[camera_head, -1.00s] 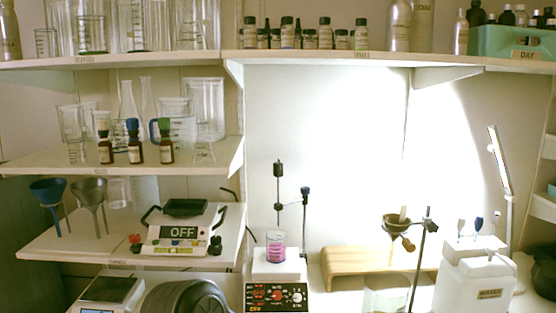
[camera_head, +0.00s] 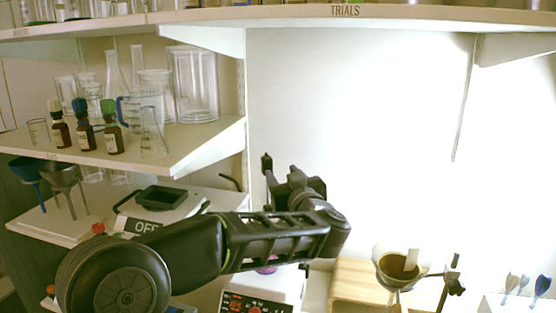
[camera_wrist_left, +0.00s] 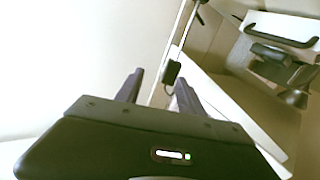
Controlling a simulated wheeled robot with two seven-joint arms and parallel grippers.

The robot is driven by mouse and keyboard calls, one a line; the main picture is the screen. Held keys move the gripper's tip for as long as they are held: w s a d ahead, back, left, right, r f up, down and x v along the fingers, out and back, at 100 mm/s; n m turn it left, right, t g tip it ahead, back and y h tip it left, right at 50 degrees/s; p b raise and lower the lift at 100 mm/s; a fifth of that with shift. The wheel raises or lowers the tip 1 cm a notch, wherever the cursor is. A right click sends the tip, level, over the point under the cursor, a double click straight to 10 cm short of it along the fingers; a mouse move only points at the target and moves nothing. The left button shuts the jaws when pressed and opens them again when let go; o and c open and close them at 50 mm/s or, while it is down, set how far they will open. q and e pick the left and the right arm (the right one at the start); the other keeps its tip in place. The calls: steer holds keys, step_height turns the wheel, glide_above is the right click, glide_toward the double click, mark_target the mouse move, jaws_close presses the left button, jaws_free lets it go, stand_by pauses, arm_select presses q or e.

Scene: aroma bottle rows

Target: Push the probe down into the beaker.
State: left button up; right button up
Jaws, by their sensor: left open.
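My left arm reaches in from the left in the head view, and its gripper (camera_head: 282,188) is near the probe. The black top of the probe (camera_head: 266,162) shows just beside the gripper; its lower part is hidden. The beaker with pink liquid (camera_head: 266,267) stands on the hotplate, and only a sliver shows below my arm. In the left wrist view the gripper (camera_wrist_left: 158,77) is open, its two dark fingers apart. A small black block on a thin rod (camera_wrist_left: 172,72) appears between or just beyond the fingertips; I cannot tell its depth. My right gripper is not in view.
The hotplate (camera_head: 258,300) has a control panel in front. A wooden stand (camera_head: 352,282) and a filter funnel (camera_head: 396,266) on a clamp are to the right. Shelves with glassware and brown bottles (camera_head: 84,136) are at left. The scale reading OFF (camera_head: 148,227) is partly behind my arm.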

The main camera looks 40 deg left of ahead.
mark_target(269, 166)
arm_select(q)
steer(key=shift+s+a+r+m+g, duration=0.15)
steer(key=shift+s+a, duration=0.1)
steer(key=shift+s, duration=0.2)
steer(key=shift+s+a+m+g, duration=0.15)
steer(key=shift+s+a, duration=0.05)
steer(key=shift+s, duration=0.2)
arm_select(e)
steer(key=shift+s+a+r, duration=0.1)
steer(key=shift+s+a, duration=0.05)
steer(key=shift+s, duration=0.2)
arm_select(q)
steer(key=shift+a, duration=0.1)
steer(key=p+x, duration=0.1)
steer(key=x, duration=0.6)
steer(key=shift+w+a+r+p, duration=0.1)
steer(key=shift+w+a+p, duration=0.1)
steer(key=shift+a+p, duration=0.15)
steer(key=shift+d, duration=0.1)
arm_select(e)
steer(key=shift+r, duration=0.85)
arm_select(q)
jaws_close()
